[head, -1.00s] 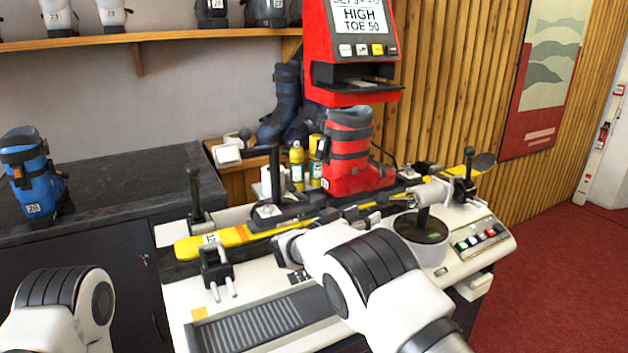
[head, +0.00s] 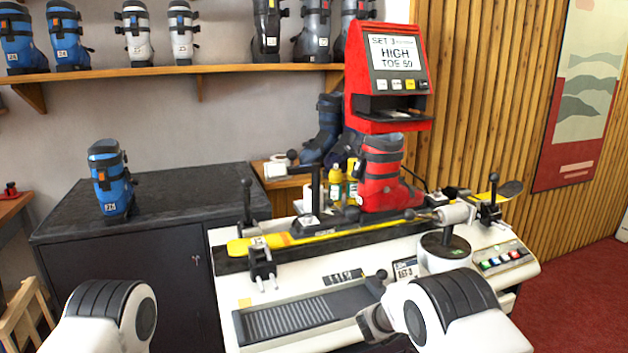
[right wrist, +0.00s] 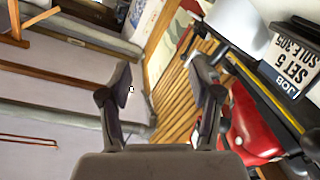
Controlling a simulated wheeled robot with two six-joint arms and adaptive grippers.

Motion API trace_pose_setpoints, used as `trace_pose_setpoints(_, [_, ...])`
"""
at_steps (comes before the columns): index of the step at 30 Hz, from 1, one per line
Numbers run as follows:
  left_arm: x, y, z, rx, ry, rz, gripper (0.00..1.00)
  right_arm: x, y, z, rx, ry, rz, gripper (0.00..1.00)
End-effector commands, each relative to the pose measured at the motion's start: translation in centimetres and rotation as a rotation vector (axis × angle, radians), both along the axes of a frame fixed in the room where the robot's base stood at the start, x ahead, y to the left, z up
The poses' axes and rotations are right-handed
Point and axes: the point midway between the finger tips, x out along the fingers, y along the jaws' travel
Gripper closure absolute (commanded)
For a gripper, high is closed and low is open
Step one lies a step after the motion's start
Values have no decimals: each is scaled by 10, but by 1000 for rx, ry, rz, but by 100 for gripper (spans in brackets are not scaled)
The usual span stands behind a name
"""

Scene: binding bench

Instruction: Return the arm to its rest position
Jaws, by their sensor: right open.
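My right gripper (right wrist: 162,78) is open in the right wrist view, with nothing between its fingers. In the head view my right arm (head: 440,310) is low at the front right of the bench, and its fingers cannot be made out clearly there. My left arm (head: 105,318) shows at the bottom left of the head view; its gripper is out of frame. The white binding bench (head: 222,262) carries a yellow ski (head: 350,229) and a red boot (head: 382,180), which stands upright. My right arm overlaps the bench's front edge in the picture.
A red machine with a screen (head: 392,60) stands behind the boot. A dark cabinet (head: 160,217) on the left bears a blue boot (head: 112,180). A wooden shelf (head: 215,70) holds several boots. Red carpet (head: 585,290) lies open at the right.

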Motion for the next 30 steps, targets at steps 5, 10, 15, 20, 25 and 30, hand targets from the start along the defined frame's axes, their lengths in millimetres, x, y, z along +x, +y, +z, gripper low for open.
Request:
trace_pose_setpoints(5, [0, 0, 6, 0, 1, 0, 100, -43, -39, -72, -31, 221, 125, 37])
trace_pose_setpoints(10, [0, 0, 11, 0, 0, 0, 100, -135, -54, -170, 109, 510, 342, 37])
trace_pose_setpoints(15, [0, 0, 14, 0, 0, 0, 100, -271, -27, -240, 435, 788, 509, 37])
trace_pose_setpoints(20, [0, 0, 13, 0, 1, 0, 100, -402, 19, -253, 799, 1008, 555, 37])
trace_pose_setpoints(25, [0, 0, 13, 0, 0, 0, 100, -475, 55, -243, 1081, 1109, 489, 37])
trace_pose_setpoints(30, [0, 0, 13, 0, 0, 0, 100, -476, 56, -243, 1130, 1067, 414, 37])
